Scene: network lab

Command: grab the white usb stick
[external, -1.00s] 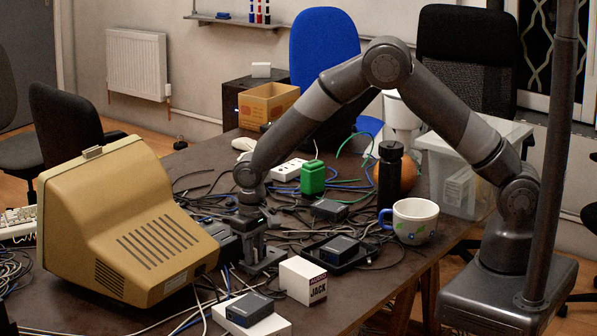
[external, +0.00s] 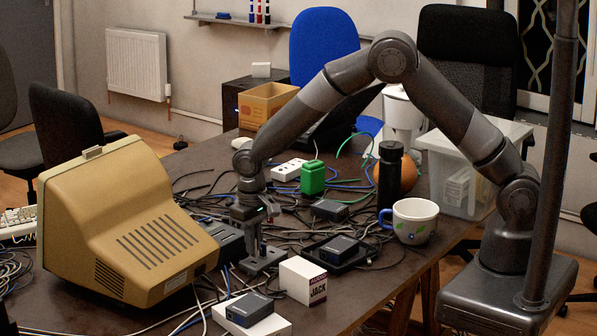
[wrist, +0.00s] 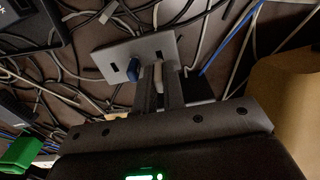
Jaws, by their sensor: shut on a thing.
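My gripper (external: 259,238) points down just above a small grey holder (external: 262,267) on the cluttered table. In the wrist view the gripper (wrist: 160,80) has its two fingers close together, shut on a small pale piece (wrist: 158,71) that looks like the white usb stick, mostly hidden by the fingers. The grey slotted holder (wrist: 153,45) lies beyond and below the fingertips. A blue stick (wrist: 133,69) stands in it, just left of the fingers. I cannot tell whether the white stick is fully clear of its slot.
A beige monitor (external: 130,225) stands close on the left. A white JACK box (external: 302,281) stands right of the holder. Cables lie all around. A green block (external: 312,178), black bottle (external: 389,177) and mug (external: 412,220) are further right.

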